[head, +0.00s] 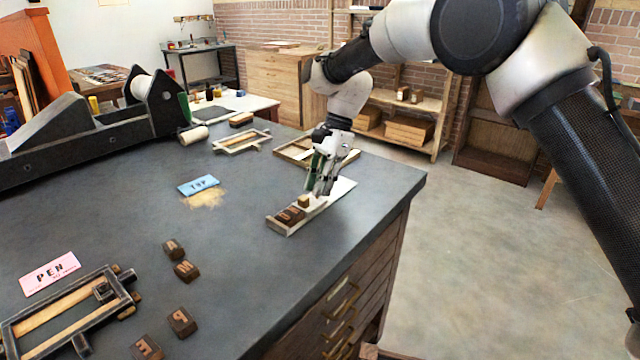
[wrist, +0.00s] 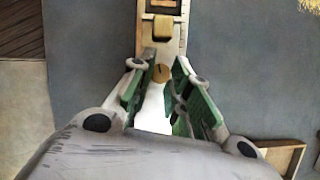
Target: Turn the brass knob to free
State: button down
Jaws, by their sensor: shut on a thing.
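The brass knob (wrist: 161,73) is a small round disc with a dark line on its face, lying between my fingertips in the wrist view. The line runs roughly along the narrow wooden tray (wrist: 142,30). My gripper (wrist: 164,66) has its green-padded fingers shut on the knob from both sides. In the head view my gripper (head: 322,190) reaches down over the far part of the tray (head: 277,228), and hides the knob. A yellowish block (wrist: 160,24) sits across the tray just ahead of the knob, beside dark letter blocks (head: 290,215).
A framed wooden tray (head: 295,150) lies behind my gripper. A blue card (head: 198,185), loose letter blocks (head: 183,322), a pink card (head: 50,273) and a dark frame (head: 20,325) lie to the left. The bench's right edge is close to the tray.

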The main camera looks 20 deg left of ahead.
jog(key=n, duration=0.2)
jog(key=n+h, duration=0.1)
jog(key=shift+a+n+g, duration=0.2)
jog(key=shift+n+g, duration=0.1)
jog(key=shift+n, duration=0.1)
jog(key=n+h, duration=0.1)
jog(key=n, duration=0.2)
jog(key=shift+a+n+h, duration=0.15)
jog(key=shift+n+h, duration=0.15)
jog(key=shift+h, duration=0.1)
jog(key=n+h, duration=0.1)
jog(key=n, duration=0.2)
jog(key=shift+a+n, duration=0.1)
jog(key=shift+n, duration=0.2)
jog(key=shift+a+n+t+h, duration=0.1)
jog(key=shift+n+t+h, duration=0.25)
jog(key=shift+n, duration=0.7)
jog(key=shift+a+n+t+h, duration=0.1)
jog(key=shift+n+t+h, duration=0.25)
jog(key=shift+n, duration=0.7)
jog(key=c, duration=1.3)
grip_release()
